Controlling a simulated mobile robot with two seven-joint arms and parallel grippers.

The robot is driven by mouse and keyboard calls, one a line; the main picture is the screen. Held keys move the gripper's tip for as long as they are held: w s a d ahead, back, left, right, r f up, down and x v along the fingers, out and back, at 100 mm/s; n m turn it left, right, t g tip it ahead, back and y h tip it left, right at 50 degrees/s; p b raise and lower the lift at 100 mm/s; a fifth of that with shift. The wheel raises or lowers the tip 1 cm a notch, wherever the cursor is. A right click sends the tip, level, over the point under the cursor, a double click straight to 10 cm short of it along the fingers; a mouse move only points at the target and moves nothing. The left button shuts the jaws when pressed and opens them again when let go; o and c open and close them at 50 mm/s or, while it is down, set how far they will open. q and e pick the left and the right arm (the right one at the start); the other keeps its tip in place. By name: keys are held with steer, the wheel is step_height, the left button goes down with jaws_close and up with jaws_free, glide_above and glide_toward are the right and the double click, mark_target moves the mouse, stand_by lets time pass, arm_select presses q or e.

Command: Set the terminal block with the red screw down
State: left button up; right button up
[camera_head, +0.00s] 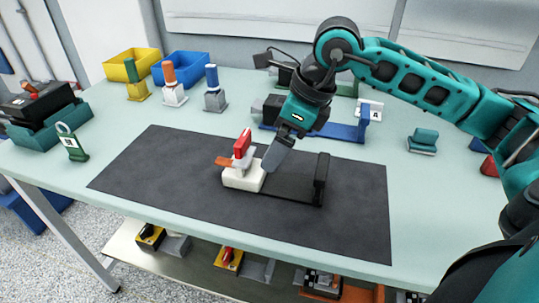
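A white block (243,179) with an upright red part (242,143) and an orange piece sticking out to the left is on the dark mat (165,177). It looks like the terminal block, but a screw is too small to make out. My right gripper (272,163) comes down from the upper right, its grey finger close against the block's right side. Its other finger is hidden or cannot be made out, so its grip is unclear. My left gripper is not in view.
A dark fixture (293,187) with an upright end post stands right of the block. Behind the mat are a blue holder (345,131), several small stands, and yellow (131,65) and blue (181,69) bins. The mat's left part is clear.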

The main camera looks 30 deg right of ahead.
steer(key=v, duration=0.4)
stand_by(0.6)
